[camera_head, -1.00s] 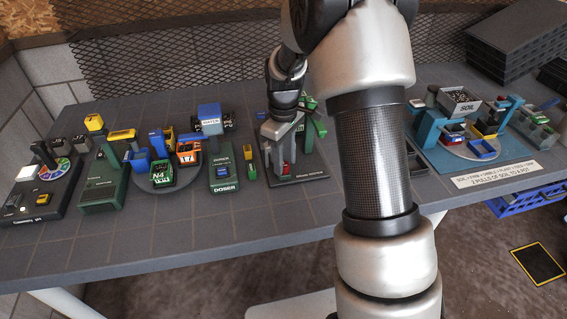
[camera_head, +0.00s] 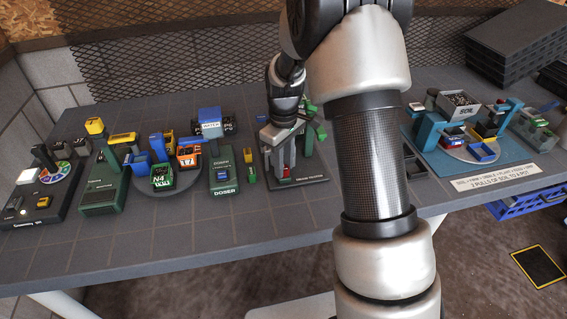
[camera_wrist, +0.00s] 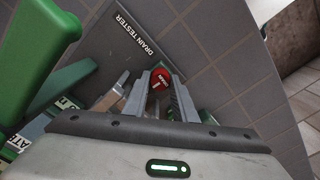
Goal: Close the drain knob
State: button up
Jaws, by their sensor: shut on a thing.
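The red drain knob (camera_wrist: 160,77) shows in the wrist view at the tips of my gripper's two fingers. It has a white mark and lettering on its face. My gripper (camera_wrist: 158,92) is shut on it, with one finger on each side. The knob belongs to the drain tester (camera_wrist: 122,45), a dark plate with a white "DRAIN TESTER" label. In the head view my gripper (camera_head: 284,158) points down over the drain tester's plate (camera_head: 312,174). The knob's sides and its mount are mostly hidden by the fingers.
Green posts (camera_wrist: 45,40) rise close on the left in the wrist view. The green doser (camera_head: 223,172) and a turntable with pots (camera_head: 162,178) stand left of the drain tester. The blue soil station (camera_head: 428,135) is to the right, beyond my arm.

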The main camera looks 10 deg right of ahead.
jog(key=m+p, duration=0.1)
jog(key=m, duration=0.3)
jog(key=shift+r+p, duration=0.15)
jog(key=shift+p, duration=0.15)
jog(key=m+p, duration=0.1)
jog(key=m, duration=0.3)
jog(key=shift+m+p, duration=0.3)
jog(key=shift+m, duration=0.1)
jog(key=m+p, duration=0.1)
jog(key=m, duration=0.3)
jog(key=shift+m+p, duration=0.85)
jog(key=shift+m, duration=1.15)
jog(key=o, duration=0.8)
notch_tip(320, 180, up, 17)
jog(key=p, duration=0.2)
jog(key=shift+r+p, duration=0.1)
jog(key=shift+p, duration=0.2)
